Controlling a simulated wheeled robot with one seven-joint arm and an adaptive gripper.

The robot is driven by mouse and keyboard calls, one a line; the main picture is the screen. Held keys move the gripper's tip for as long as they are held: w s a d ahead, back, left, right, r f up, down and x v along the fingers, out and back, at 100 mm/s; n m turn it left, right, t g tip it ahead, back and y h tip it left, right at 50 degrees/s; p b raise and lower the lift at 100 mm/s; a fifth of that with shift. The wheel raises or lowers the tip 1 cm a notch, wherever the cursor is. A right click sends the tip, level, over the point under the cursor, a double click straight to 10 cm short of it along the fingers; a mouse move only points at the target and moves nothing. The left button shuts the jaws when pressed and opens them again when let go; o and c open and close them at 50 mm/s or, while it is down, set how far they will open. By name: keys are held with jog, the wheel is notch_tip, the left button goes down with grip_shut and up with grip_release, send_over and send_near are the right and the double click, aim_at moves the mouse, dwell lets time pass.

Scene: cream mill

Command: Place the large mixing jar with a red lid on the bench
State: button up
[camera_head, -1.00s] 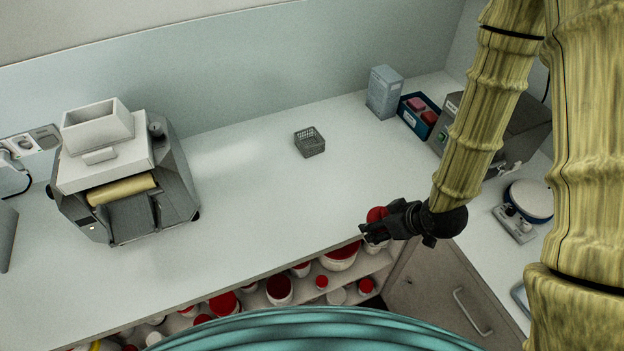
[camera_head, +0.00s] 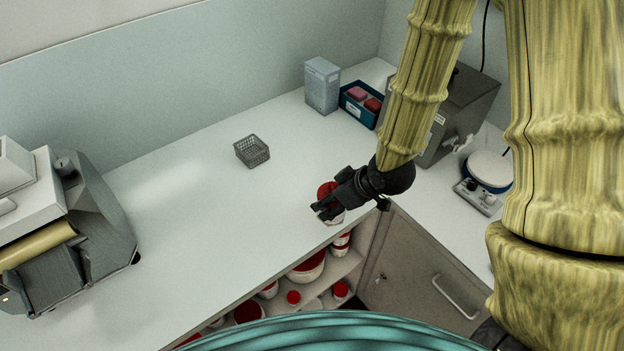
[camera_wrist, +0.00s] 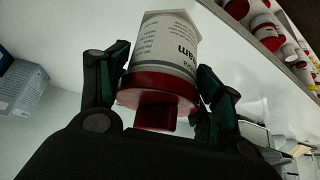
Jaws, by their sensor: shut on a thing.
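A white jar with a red lid (camera_head: 327,189) is between the fingers of my gripper (camera_head: 324,208), near the bench's front edge. In the wrist view the jar (camera_wrist: 165,45) shows a printed white label, with its red lid towards the palm. My gripper (camera_wrist: 162,68) is shut on it, one finger on each side. The gripper hides part of the jar in the head view. The bench (camera_head: 215,215) is a long white worktop. I cannot tell whether the jar's base touches it.
A small grey basket (camera_head: 252,152) stands on the bench behind the jar. A grey machine (camera_head: 85,230) is at left. A pale box (camera_head: 322,85) and a blue tray (camera_head: 352,108) are at the back. Red-lidded jars (camera_head: 306,268) fill the shelf below. The bench's middle is clear.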

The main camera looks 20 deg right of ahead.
jog(key=shift+w+f+b, duration=0.2)
jog(key=shift+f+b, duration=0.05)
jog(key=shift+b, duration=0.65)
jog(key=b, duration=0.2)
jog(key=w+b, duration=0.1)
jog(key=shift+w+a+f+b, duration=0.1)
jog(key=shift+w+f+b, duration=0.05)
jog(key=shift+w+b, duration=0.3)
jog(key=shift+b, duration=0.75)
jog(key=shift+w+b, duration=0.35)
jog(key=shift+b, duration=0.9)
jog(key=shift+w+r, duration=0.15)
jog(key=shift+r, duration=0.15)
jog(key=shift+w+a+f+p, duration=0.1)
jog(key=shift+w+f+p, duration=0.65)
jog(key=shift+w, duration=1)
jog(key=shift+w+a+f+p, duration=0.1)
jog(key=shift+w+f+p, duration=0.7)
jog(key=shift+w, duration=0.9)
jog(key=shift+w+f+p, duration=0.75)
jog(key=shift+w, duration=1)
jog(key=shift+f, duration=0.1)
